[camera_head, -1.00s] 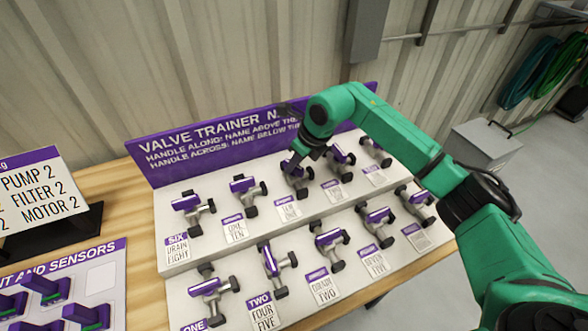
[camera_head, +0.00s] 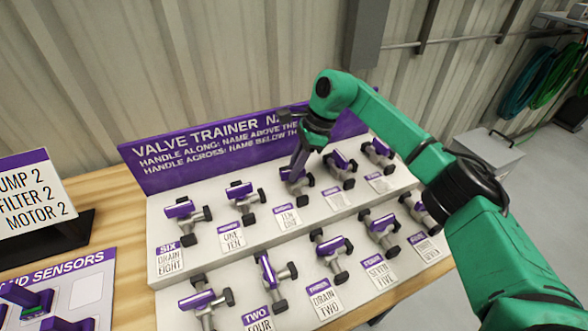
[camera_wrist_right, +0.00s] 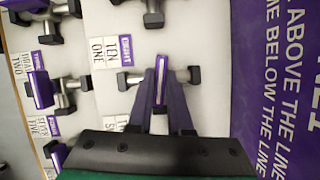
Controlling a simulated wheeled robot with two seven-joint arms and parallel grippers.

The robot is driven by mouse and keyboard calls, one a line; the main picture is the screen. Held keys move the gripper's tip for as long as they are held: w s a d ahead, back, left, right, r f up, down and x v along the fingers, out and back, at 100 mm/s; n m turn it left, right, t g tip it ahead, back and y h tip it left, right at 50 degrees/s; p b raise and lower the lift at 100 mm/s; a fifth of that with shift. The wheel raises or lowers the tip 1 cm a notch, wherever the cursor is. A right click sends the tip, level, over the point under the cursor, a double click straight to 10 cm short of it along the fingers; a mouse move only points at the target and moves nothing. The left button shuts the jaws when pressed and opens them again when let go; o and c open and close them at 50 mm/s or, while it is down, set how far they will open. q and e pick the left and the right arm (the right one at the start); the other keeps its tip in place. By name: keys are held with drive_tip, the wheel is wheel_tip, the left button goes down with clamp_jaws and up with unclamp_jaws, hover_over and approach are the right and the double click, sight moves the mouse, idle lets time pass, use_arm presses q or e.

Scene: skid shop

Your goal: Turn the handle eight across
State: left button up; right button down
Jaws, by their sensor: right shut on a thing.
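My right gripper (camera_head: 298,172) is at the third valve from the left in the upper row. In the right wrist view, its two fingers (camera_wrist_right: 161,92) are shut on a purple handle (camera_wrist_right: 161,78), one on each side. This handle runs up and down in that view, roughly across the line between the valve's dark left and right end caps. A white label with a purple header (camera_wrist_right: 110,52) lies beside the valve; its lines read TEN and ONE, and the header looks like EIGHT. The fingers partly hide the valve. My left gripper is out of view.
Other purple-handled valves flank it, such as one to its left (camera_head: 241,190) and one to its right (camera_head: 340,160). A second row stands on a lower step. The purple sign (camera_head: 160,172) rises close behind. A sensor panel (camera_head: 80,270) lies at left.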

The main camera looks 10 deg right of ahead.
drive_tip(key=shift+w+r+n+g, duration=0.1)
drive_tip(key=shift+n+g, duration=0.3)
drive_tip(key=shift+n, duration=0.6)
drive_tip(key=c, duration=0.8)
unclamp_jaws()
drive_tip(key=shift+c, duration=0.2)
drive_tip(key=shift+d+r, duration=0.2)
drive_tip(key=shift+r, duration=0.15)
drive_tip(key=v, duration=1.3)
drive_tip(key=shift+r, duration=0.4)
